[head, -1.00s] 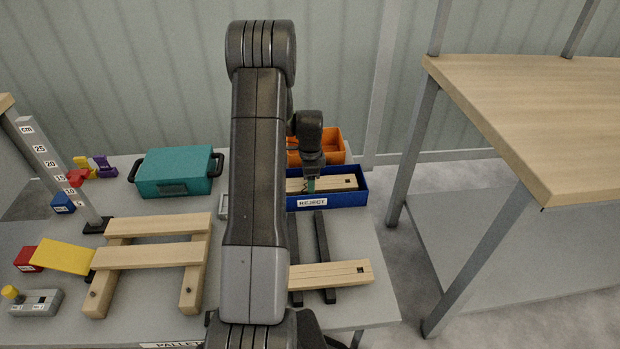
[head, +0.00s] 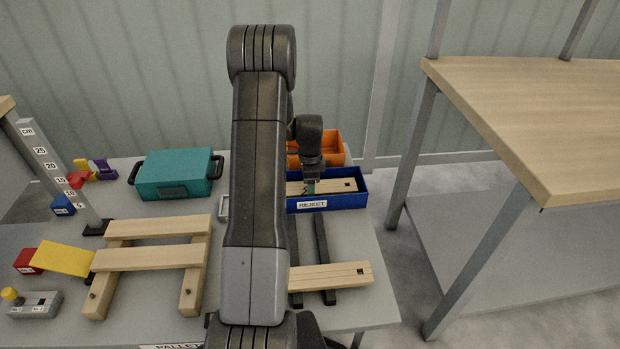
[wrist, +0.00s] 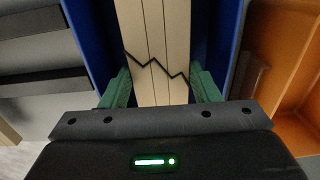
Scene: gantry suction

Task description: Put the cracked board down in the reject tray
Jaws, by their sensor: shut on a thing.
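The cracked board (wrist: 155,60) is a pale wooden plank with a dark zigzag crack across it. In the wrist view it lies between the two green fingers of my gripper (wrist: 159,88), which is shut on it. In the head view the board (head: 335,186) is within the walls of the blue reject tray (head: 345,200), and my gripper (head: 310,187) is at the tray from above. The tray's blue walls (wrist: 228,45) run along both sides of the board in the wrist view. I cannot tell whether the board touches the tray floor. My arm hides the tray's left part.
An orange bin (head: 332,147) stands behind the tray. Another board (head: 335,275) rests on dark rails (head: 322,240) in front of it. A wooden pallet (head: 150,258), a teal case (head: 175,172) and a height scale (head: 60,180) are on the left.

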